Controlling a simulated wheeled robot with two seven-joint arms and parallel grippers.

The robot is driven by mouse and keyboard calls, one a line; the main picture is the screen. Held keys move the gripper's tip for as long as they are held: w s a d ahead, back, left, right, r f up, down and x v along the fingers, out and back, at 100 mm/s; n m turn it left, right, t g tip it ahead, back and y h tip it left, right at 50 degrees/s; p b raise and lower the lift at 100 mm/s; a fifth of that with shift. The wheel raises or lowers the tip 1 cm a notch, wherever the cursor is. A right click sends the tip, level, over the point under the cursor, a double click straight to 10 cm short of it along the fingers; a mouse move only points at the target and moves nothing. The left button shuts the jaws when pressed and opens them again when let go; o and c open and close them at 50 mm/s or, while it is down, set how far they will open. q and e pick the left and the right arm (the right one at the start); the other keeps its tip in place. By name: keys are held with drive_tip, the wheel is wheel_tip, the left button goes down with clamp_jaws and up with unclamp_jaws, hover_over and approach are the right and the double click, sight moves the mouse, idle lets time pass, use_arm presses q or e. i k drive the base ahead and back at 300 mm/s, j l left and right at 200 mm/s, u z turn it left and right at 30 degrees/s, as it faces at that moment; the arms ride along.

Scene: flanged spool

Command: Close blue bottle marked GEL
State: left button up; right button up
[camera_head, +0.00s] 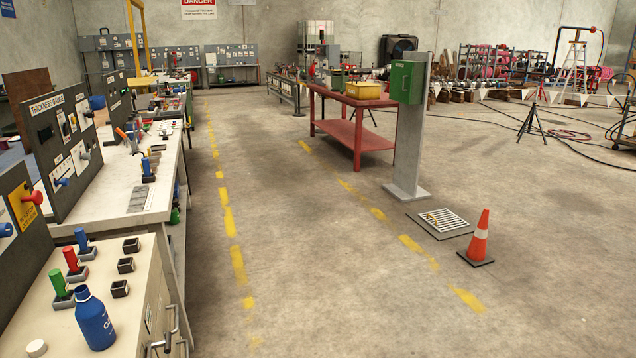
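The blue bottle (95,322) stands upright near the front of the cream bench top at the lower left. A small round white cap-like piece (36,348) lies on the bench to the left of the bottle, near the bottom edge of the picture, apart from the bottle. Neither of my grippers shows in this view.
Green, red and blue handled pieces (70,262) stand in holders behind the bottle, with several small black boxes (126,265) beside them. A grey panel (20,250) rises at left. Metal handles (168,340) project from the bench side. Open floor lies right.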

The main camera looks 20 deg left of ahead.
sight(91, 315)
drive_tip(key=i+u, duration=0.15)
drive_tip(key=u, duration=0.25)
drive_tip(key=i+l+u, duration=0.1)
drive_tip(key=u, duration=0.3)
drive_tip(key=i+l+u, duration=0.1)
drive_tip(key=u, duration=0.3)
drive_tip(key=i+l+u, duration=0.1)
drive_tip(key=u, duration=0.3)
drive_tip(key=i+l+u, duration=0.2)
drive_tip(key=u, duration=0.2)
drive_tip(key=i+l+u, duration=0.1)
drive_tip(key=l+u, duration=0.3)
drive_tip(key=i+l+u, duration=0.1)
drive_tip(key=l+u, duration=0.3)
